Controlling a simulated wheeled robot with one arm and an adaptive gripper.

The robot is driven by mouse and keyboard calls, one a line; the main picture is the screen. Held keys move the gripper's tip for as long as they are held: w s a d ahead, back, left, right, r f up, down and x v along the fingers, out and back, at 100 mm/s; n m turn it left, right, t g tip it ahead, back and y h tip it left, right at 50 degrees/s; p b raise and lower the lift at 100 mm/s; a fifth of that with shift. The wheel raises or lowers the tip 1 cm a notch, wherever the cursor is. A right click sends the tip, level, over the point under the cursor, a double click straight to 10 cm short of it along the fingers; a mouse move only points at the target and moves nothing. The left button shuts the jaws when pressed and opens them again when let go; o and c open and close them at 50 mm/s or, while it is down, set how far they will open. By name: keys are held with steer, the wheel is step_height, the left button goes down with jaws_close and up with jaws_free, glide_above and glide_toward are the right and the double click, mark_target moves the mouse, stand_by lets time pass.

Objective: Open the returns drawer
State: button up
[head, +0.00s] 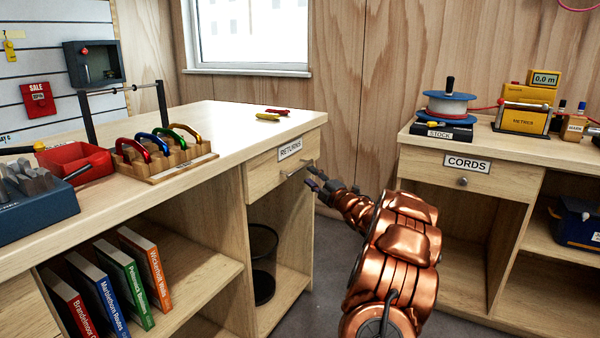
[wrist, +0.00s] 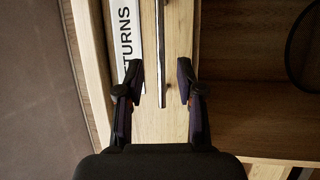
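The returns drawer (head: 263,174) is in the end of the left wooden counter and looks shut. Its white label (head: 290,149) reads RETURNS, and a metal bar handle (head: 296,169) is on its front. In the wrist view the label (wrist: 127,38) and the handle (wrist: 161,55) show up close, turned sideways. My gripper (head: 316,178) is just right of the handle in the head view. In the wrist view my gripper (wrist: 160,82) is open, with the handle line lying between its two fingers. I cannot tell whether either finger touches the handle.
Below the drawer, a dark mesh bin (head: 263,262) stands in an open bay. The counter top (head: 235,118) holds carabiners on a wooden rack (head: 165,160) and a red tray (head: 75,162). The CORDS drawer (head: 475,178) is in the right counter. Grey floor (head: 328,265) lies between the counters.

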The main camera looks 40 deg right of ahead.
mark_target(300, 167)
steer(key=shift+b+x, duration=0.5)
steer(key=shift+x, duration=2.9)
steer(key=shift+f, duration=0.1)
jaws_close()
